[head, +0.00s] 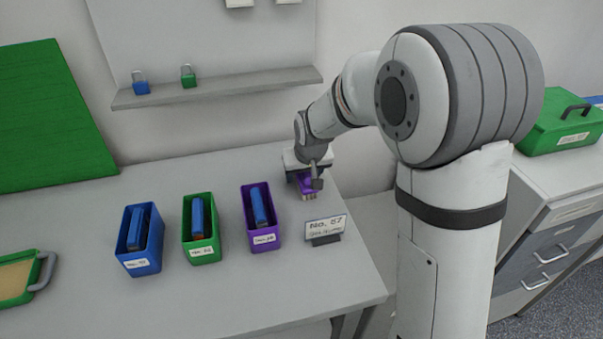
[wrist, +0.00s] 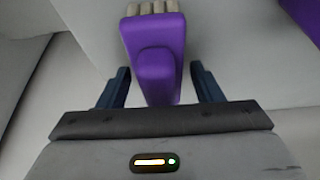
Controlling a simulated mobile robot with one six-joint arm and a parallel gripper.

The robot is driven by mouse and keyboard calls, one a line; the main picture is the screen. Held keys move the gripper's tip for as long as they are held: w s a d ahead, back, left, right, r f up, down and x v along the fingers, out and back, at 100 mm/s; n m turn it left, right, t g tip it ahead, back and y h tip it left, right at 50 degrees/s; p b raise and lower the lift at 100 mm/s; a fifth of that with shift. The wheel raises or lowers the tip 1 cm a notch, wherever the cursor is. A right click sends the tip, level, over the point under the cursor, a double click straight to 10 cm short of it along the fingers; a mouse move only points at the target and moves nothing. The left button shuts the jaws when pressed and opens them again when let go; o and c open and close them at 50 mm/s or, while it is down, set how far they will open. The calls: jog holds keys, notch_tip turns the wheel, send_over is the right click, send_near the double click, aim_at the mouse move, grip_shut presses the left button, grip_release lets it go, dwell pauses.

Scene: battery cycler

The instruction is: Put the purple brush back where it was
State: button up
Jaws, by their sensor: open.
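The purple brush (head: 306,184) lies on the grey table near its right back edge, partly hidden by my gripper in the head view. In the wrist view the purple brush (wrist: 157,55) shows a purple body with a raised handle and pale bristles pointing to the top. My gripper (wrist: 160,80) is open, with one dark finger on each side of the brush and gaps between the fingers and the brush. In the head view my gripper (head: 311,176) is right over the brush.
Purple (head: 263,238), green (head: 205,251) and blue (head: 142,262) bins holding blue blocks stand to the left. A sign reading No. 57 (head: 325,228) stands in front of the brush. A wall shelf (head: 217,88) holds two padlocks. The table's front is clear.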

jog(key=v, duration=1.2)
jog(key=shift+r, duration=0.15)
jog(key=s+d+f+m+g, duration=0.1)
jog(key=s+d, duration=0.6)
jog(key=s, duration=0.4)
jog(key=s+d+f+m+h, duration=0.1)
jog(key=s+d+f+m, duration=0.1)
jog(key=s+d, duration=0.5)
jog(key=s, duration=0.4)
jog(key=shift+s+d+g, duration=0.15)
jog(key=shift+d+g, duration=0.2)
jog(key=shift+g, duration=0.05)
